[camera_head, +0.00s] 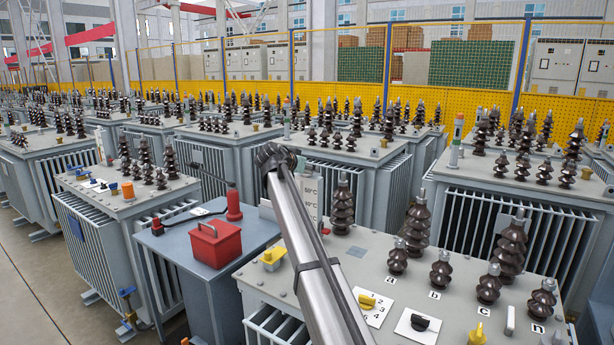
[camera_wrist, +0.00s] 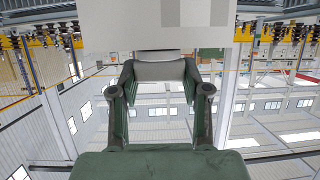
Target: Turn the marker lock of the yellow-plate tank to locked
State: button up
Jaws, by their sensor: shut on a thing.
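My gripper (camera_wrist: 160,78) shows in the wrist view, its dark fingers closed on the sides of a pale grey block (camera_wrist: 160,71). A wide white board with grey squares (camera_wrist: 125,22) lies just beyond the block; I cannot tell whether they are joined. In the head view my gripper is not clearly visible. The front right tank (camera_head: 378,262) carries a yellow knob (camera_head: 367,302) on a numbered white plate, a black knob (camera_head: 419,322) on another plate, and a yellow fitting (camera_head: 272,257). I cannot tell which tank has the yellow plate, or which fitting is the marker lock.
A white card with temperature marks (camera_head: 310,193) shows beside my arm. Tall brown insulators (camera_head: 416,224) crowd the tank tops. Open floor (camera_head: 38,290) lies at left.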

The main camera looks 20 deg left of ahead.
jog(key=shift+m+h, duration=0.3)
jog(key=shift+h, duration=0.1)
jog(key=o, duration=1.2)
jog(key=shift+c, duration=0.2)
jog(key=v, duration=1.2)
